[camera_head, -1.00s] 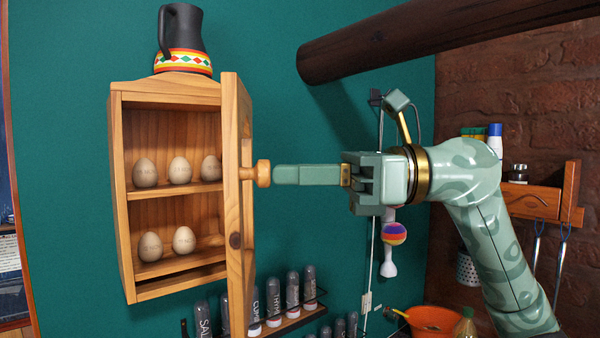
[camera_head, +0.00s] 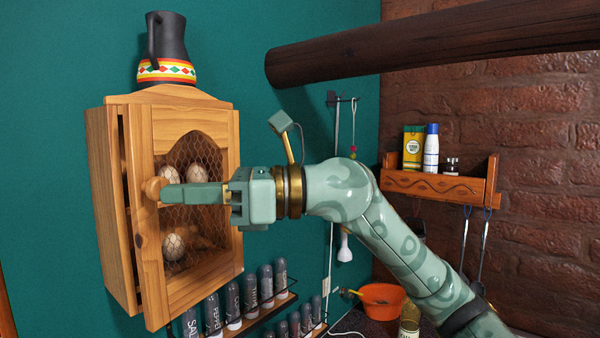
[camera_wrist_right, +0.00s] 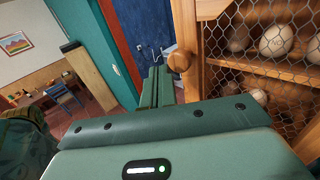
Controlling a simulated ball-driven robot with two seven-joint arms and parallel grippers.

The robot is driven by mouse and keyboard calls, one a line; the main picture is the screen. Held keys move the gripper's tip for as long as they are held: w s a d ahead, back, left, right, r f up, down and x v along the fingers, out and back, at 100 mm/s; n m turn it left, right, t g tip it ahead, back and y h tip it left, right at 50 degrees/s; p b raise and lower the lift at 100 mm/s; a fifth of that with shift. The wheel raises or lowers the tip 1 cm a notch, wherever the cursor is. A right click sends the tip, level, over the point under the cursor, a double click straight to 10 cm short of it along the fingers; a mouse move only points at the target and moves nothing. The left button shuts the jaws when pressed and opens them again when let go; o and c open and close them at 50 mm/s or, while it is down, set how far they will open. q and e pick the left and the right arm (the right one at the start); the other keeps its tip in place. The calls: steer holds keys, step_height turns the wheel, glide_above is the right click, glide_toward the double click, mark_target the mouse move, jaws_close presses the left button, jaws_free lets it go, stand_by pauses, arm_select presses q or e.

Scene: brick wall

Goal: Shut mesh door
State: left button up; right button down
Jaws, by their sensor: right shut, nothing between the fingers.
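The mesh door (camera_head: 160,285) of the wooden egg cabinet (camera_head: 110,200) is nearly closed in the head view. A dark gap still shows along its left edge, between door and cabinet side. Its round wooden knob (camera_head: 153,188) sits at the left of the door frame. My right gripper (camera_head: 192,194) is shut and empty, its fingers lying across the front of the door with the tips at the knob. In the right wrist view the fingers (camera_wrist_right: 158,88) are together beside the knob (camera_wrist_right: 179,60). Eggs (camera_head: 173,247) show behind the mesh. My left gripper is not in view.
A dark jug (camera_head: 167,50) stands on top of the cabinet. A rack of spice jars (camera_head: 250,293) hangs below it on the right. A thick dark beam (camera_head: 400,45) crosses above my right arm. An orange bowl (camera_head: 383,300) is at lower right.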

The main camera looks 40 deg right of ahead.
mark_target(153, 190)
steer(key=w+a+p, duration=0.1)
steer(key=w+a, duration=0.2)
steer(key=shift+w+a+r, duration=0.1)
steer(key=shift+w+a, duration=0.1)
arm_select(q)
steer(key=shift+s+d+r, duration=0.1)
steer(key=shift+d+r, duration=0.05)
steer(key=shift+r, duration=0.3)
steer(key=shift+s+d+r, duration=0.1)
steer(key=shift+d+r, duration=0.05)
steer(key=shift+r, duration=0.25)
arm_select(e)
steer(key=shift+w+a, duration=0.45)
steer(key=shift+w, duration=0.35)
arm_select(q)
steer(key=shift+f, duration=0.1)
arm_select(e)
steer(key=shift+d, duration=0.1)
